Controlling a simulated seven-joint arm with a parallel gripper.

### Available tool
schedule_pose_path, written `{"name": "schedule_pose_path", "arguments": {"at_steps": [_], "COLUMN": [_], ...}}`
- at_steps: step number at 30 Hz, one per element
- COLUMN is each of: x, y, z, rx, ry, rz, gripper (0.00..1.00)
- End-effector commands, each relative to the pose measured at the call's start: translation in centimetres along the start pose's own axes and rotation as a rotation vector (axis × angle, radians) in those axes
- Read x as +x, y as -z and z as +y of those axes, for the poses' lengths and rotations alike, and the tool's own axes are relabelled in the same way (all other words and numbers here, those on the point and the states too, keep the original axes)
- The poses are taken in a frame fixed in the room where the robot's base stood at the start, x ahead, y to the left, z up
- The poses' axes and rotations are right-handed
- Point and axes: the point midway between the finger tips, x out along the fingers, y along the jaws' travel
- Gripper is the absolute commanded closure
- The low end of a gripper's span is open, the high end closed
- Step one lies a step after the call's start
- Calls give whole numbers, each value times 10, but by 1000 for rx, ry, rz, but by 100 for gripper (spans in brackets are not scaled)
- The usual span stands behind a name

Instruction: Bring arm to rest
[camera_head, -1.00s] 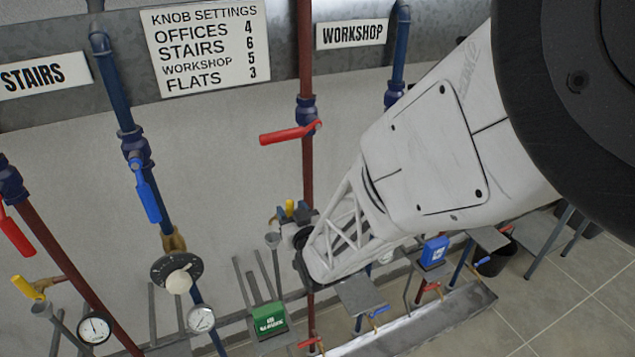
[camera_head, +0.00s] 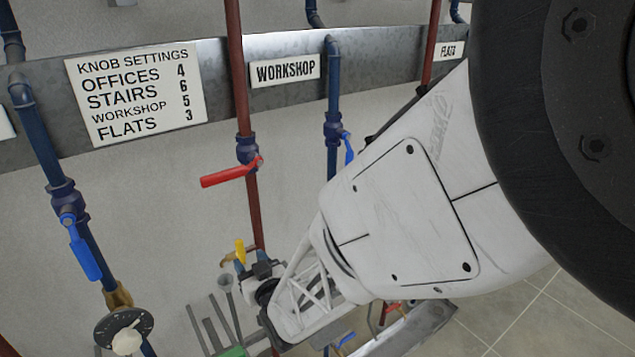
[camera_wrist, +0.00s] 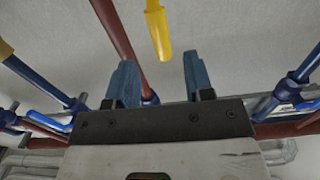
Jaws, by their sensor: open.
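My gripper (camera_wrist: 157,85) is open in the wrist view. Its two blue fingers stand apart with nothing held between them. A yellow handle (camera_wrist: 158,32) hangs beyond the fingertips, seen between and above them, apart from both. A red pipe (camera_wrist: 116,28) runs behind the fingers. In the head view my white arm reaches down and left from the upper right. My gripper (camera_head: 252,258) is small there, near the red pipe (camera_head: 239,90) and a yellow handle (camera_head: 240,251). Whether it touches anything cannot be told.
A red lever (camera_head: 230,174) and blue levers (camera_head: 84,252) stick out from the pipes. A black dial with a pale knob (camera_head: 125,335) is at lower left. The knob settings sign (camera_head: 135,92) and workshop sign (camera_head: 285,70) are on the wall. Tiled floor (camera_head: 530,310) is clear at lower right.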

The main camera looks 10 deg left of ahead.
Motion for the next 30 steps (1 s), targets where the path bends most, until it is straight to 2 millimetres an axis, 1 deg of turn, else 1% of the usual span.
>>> {"name": "schedule_pose_path", "arguments": {"at_steps": [4, 7, 11, 14, 18, 20, 23, 27, 29, 30], "x": [-1, -3, -11, -21, -43, -54, -75, -109, -126, -137], "y": [4, 10, 21, 32, 47, 54, 64, 78, 83, 88], "z": [8, 19, 44, 68, 103, 118, 140, 167, 176, 183], "rx": [-1, -1, 1, 6, 19, 28, 44, 74, 89, 99], "ry": [-13, -34, -78, -123, -192, -221, -269, -334, -361, -379], "rz": [-17, -45, -111, -178, -284, -331, -407, -514, -559, -588], "gripper": [52, 52, 52, 52, 52, 52, 52, 52, 52, 52]}}
